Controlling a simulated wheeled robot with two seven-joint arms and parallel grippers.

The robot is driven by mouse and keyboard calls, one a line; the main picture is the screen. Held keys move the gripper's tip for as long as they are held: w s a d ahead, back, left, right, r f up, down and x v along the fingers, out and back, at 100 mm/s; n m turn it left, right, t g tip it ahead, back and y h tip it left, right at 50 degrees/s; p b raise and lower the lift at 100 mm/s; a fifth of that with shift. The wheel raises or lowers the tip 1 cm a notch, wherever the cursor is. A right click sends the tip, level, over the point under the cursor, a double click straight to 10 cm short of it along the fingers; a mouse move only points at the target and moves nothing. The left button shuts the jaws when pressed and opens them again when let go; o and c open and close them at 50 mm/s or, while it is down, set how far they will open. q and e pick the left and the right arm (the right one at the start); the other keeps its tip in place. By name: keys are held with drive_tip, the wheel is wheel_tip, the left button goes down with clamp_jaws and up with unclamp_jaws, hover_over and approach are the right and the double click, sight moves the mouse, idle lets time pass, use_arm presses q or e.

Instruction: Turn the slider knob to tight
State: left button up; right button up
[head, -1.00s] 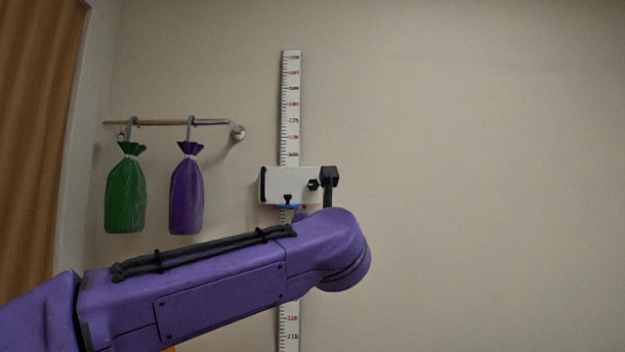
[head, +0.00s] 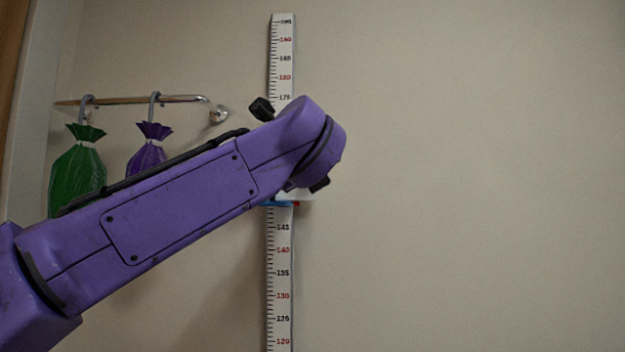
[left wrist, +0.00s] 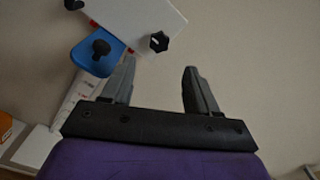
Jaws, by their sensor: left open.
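The upright white measuring scale (head: 280,270) is on the wall in the head view. My purple left arm crosses it and hides most of the slider; a blue strip (head: 278,203) shows below the arm. In the left wrist view the white slider block (left wrist: 140,18) is tilted at the top. A black lobed knob (left wrist: 159,41) with a white mark sits on its near edge. A second black knob (left wrist: 100,47) is on the blue plate (left wrist: 85,57). My left gripper (left wrist: 160,67) is open and empty, the lobed knob just beyond its fingertips, apart from them. The right gripper is not in view.
The wall right of the scale is bare.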

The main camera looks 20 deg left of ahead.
use_arm(q)
drive_tip(key=p+x, duration=0.5)
drive_tip(key=x, duration=0.4)
drive_tip(key=shift+a+r+p, duration=0.15)
drive_tip(key=shift+r+p, duration=0.05)
drive_tip(key=shift+p, duration=0.1)
drive_tip(key=shift+w+a, duration=0.1)
drive_tip(key=c, duration=1)
